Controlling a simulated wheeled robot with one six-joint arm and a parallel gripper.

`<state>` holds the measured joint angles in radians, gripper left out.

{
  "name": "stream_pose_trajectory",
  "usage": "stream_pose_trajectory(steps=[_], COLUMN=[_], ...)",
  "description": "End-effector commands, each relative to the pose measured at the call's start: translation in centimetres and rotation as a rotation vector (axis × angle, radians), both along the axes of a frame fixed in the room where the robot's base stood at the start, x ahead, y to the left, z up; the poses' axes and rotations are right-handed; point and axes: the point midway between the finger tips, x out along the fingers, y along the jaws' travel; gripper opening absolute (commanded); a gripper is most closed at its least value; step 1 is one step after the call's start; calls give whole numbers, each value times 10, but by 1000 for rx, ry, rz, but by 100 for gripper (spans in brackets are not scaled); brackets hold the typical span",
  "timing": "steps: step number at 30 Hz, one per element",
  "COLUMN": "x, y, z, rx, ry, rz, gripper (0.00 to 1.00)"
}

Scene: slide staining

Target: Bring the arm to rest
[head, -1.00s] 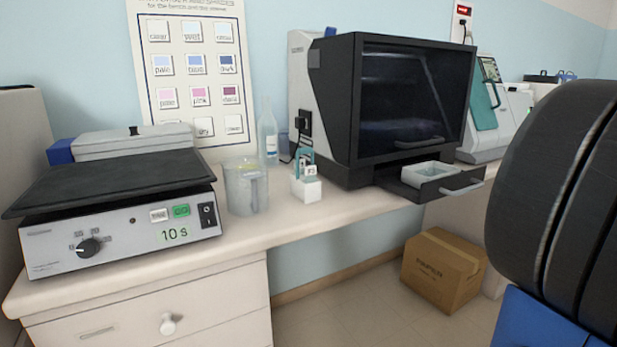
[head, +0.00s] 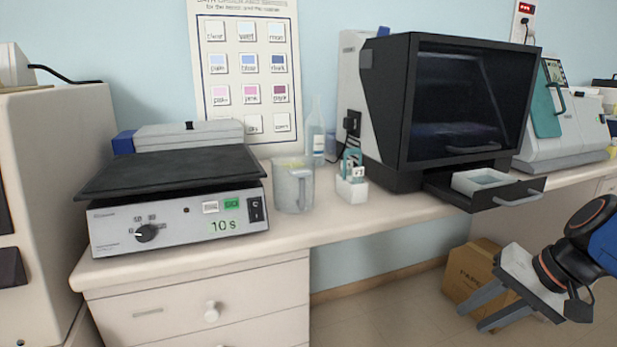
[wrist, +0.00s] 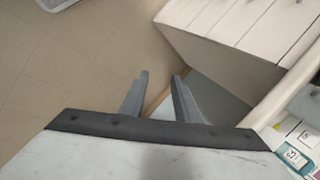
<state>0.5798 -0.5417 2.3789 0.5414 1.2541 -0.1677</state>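My gripper (head: 489,306) shows at the lower right of the head view, off the bench front and in front of the cardboard box. Its two grey fingers stand apart with nothing between them. In the wrist view my gripper (wrist: 160,92) is also open and empty, with floor, wall base and a cabinet beyond the fingers. My arm comes in from the right edge of the head view.
The bench (head: 300,238) carries a shaker (head: 180,210), a beaker (head: 293,187), a white slide holder (head: 352,188) and a black-fronted machine (head: 455,110). The machine's drawer (head: 490,190) sticks out above my gripper. A cardboard box (head: 466,272) stands on the floor.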

Motion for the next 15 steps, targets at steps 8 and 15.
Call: stream_pose_trajectory(steps=[8, 15], x=[-27, -44], y=[22, 29], z=[-24, -39], rx=[-201, -370], ry=[1, -42], rz=[156, 287], gripper=[29, 29])
